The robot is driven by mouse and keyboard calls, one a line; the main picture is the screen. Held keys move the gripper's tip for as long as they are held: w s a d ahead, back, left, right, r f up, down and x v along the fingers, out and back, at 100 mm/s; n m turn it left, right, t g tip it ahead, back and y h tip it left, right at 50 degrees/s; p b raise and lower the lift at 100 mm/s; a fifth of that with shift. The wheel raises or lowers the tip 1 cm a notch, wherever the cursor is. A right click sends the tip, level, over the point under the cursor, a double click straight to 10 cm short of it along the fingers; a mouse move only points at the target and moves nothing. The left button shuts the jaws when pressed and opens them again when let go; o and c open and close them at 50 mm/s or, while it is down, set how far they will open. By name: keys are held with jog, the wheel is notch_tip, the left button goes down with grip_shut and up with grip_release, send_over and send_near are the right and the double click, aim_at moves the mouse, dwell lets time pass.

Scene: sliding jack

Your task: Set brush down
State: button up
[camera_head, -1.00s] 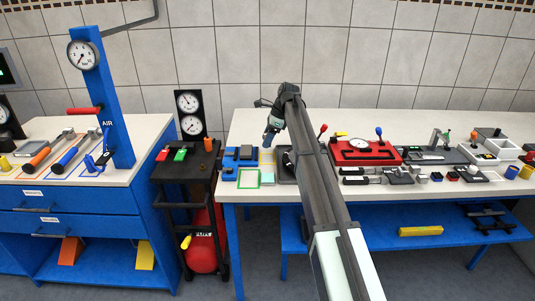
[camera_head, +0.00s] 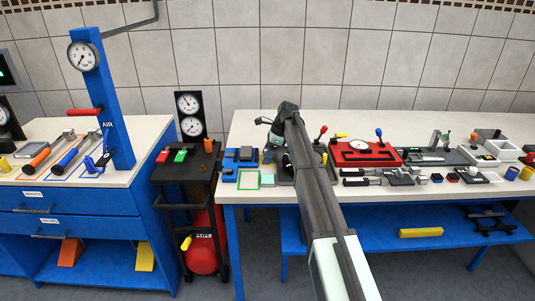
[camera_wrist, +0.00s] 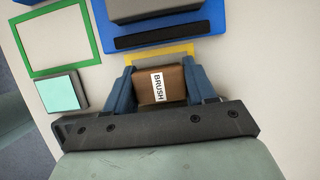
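The brush (camera_wrist: 174,84) is a brown block with a white "BRUSH" label, seen in the wrist view. My gripper (camera_wrist: 160,88) has its blue fingers against both sides of the brush, shut on it. A yellow outline (camera_wrist: 163,51) on the bench shows just beyond the brush, partly hidden by it. I cannot tell whether the brush touches the bench. In the head view my gripper (camera_head: 267,156) is low over the left part of the bench, and the brush is too small or hidden to make out there.
A green square outline (camera_wrist: 92,38) and a pale teal-topped block (camera_wrist: 62,92) lie left of the brush. A blue tray (camera_wrist: 213,14) with a grey block is just beyond. In the head view a red fixture (camera_head: 364,153) stands to the right on the bench (camera_head: 400,121).

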jog(key=o, duration=0.5)
jog(key=shift+c, duration=0.2)
jog(key=v, duration=1.2)
jog(key=shift+r, duration=0.15)
